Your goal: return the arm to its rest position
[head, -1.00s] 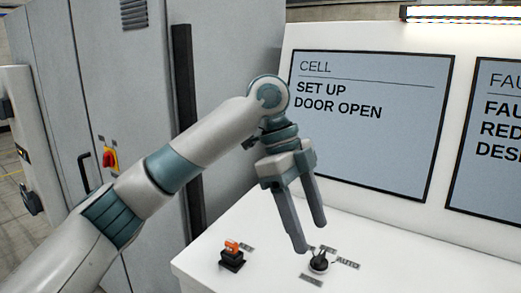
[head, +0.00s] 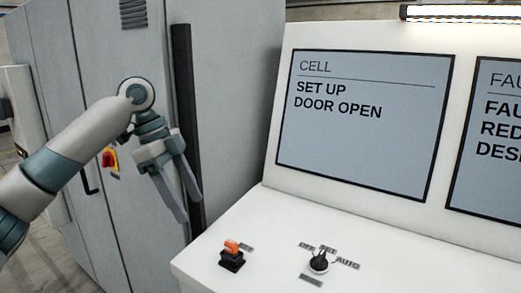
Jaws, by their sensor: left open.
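My left gripper (head: 190,208) hangs at the left of the head view, fingers pointing down and slightly right. It is open, with nothing between its fingers. It is in front of the grey cabinet, near the dark vertical strip, and left of the white console. It appears apart from the console's controls. My right gripper is not in view.
The white console (head: 375,268) carries a black rotary selector (head: 319,261) and an orange-topped black switch (head: 231,257). Its screen (head: 365,130) reads "SET UP DOOR OPEN". The grey cabinet (head: 228,100) has a red and yellow switch (head: 109,159), close to my arm.

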